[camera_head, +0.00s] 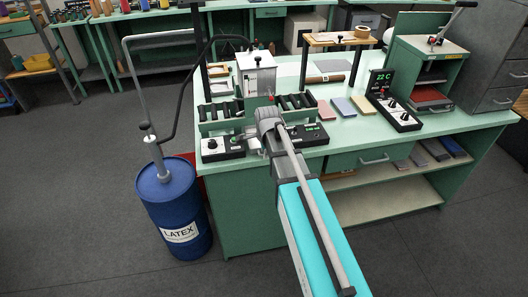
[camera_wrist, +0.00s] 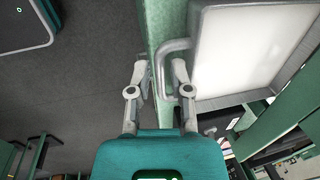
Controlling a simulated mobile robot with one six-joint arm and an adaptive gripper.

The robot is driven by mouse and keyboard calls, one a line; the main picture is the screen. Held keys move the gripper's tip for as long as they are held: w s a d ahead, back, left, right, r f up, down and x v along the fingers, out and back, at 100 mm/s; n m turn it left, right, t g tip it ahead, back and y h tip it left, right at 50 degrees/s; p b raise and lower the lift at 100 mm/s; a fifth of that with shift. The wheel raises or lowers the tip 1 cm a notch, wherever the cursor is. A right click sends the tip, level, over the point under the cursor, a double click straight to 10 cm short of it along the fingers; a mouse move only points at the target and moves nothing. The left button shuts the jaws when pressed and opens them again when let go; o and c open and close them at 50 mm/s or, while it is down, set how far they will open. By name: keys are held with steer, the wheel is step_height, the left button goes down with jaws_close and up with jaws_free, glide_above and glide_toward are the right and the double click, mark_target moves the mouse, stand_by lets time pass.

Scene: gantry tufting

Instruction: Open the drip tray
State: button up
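In the wrist view my gripper (camera_wrist: 160,72) is open, with its two fingers apart. A grey U-shaped handle (camera_wrist: 159,68) has its grip bar in the gap between the fingers. I cannot tell whether either finger touches it. The handle joins the left edge of a pale panel with a grey metal rim (camera_wrist: 201,45), which appears to be the drip tray. I cannot tell how far out it is. In the head view my arm covers the front of the green bench (camera_head: 235,215), and my fingers and the tray cannot be made out.
A blue latex drum (camera_head: 178,213) with a pump stands left of the bench. A white machine box (camera_head: 257,77), control boxes and a temperature display unit (camera_head: 393,107) sit on top. A bench drawer has a handle (camera_head: 374,159). The floor (camera_head: 75,210) at left is clear.

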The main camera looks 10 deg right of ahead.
steer(key=shift+a, duration=0.15)
steer(key=shift+w, duration=0.2)
